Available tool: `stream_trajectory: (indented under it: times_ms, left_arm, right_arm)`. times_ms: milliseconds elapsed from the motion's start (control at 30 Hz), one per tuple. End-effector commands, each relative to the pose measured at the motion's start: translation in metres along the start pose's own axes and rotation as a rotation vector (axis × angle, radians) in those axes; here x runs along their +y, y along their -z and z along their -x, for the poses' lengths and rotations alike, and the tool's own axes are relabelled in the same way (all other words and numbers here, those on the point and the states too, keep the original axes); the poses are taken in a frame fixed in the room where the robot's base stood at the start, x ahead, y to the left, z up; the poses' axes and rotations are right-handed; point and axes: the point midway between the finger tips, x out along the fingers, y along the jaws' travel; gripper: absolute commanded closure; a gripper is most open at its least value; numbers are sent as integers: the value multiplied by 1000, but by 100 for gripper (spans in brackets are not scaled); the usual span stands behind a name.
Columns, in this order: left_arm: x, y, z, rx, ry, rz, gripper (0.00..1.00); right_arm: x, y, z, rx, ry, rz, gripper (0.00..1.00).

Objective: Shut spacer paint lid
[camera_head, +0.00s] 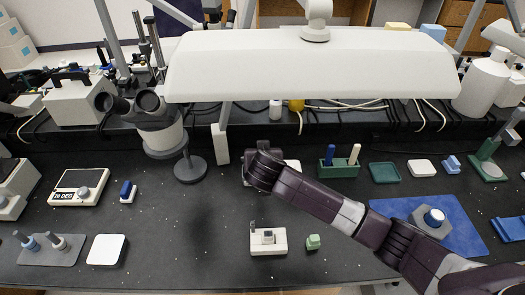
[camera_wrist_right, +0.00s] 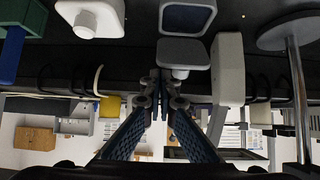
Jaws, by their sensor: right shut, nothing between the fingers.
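The spacer paint pot (camera_wrist_right: 188,16) looks like a small pale box with a dark blue inside, at the top middle of the right wrist view. Its grey lid (camera_wrist_right: 182,55) stands open at the box's edge, toward my fingers. My right gripper (camera_wrist_right: 163,90) is shut and empty, with its fingertips close to the lid on its back side. I cannot tell if they touch. In the head view my right arm's dark wrist covers most of the pot and the fingertips. My left gripper is out of view.
A pale upright block (camera_head: 220,144) and a round-based microscope stand (camera_head: 191,168) are close on the left. A green holder with two pens (camera_head: 338,170) is on the right. The lamp hood (camera_head: 310,70) hangs above. A small white device (camera_head: 268,241) sits in front.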

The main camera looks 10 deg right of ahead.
Motion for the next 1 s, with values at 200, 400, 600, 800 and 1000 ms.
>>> stream_trajectory:
  times_ms: [200, 400, 600, 800, 1000]
  left_arm:
    - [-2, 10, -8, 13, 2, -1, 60]
    - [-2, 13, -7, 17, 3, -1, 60]
    - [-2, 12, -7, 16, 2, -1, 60]
    - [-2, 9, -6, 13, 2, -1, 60]
    - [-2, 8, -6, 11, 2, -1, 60]
  right_arm:
    - [-1, -16, 4, 93, 2, -3, 100]
    - [0, -26, 7, 93, -1, 0, 100]
    - [0, -31, 9, 95, 0, 1, 100]
    - [0, -34, 9, 95, 0, 1, 100]
    - [0, -34, 9, 95, 0, 1, 100]
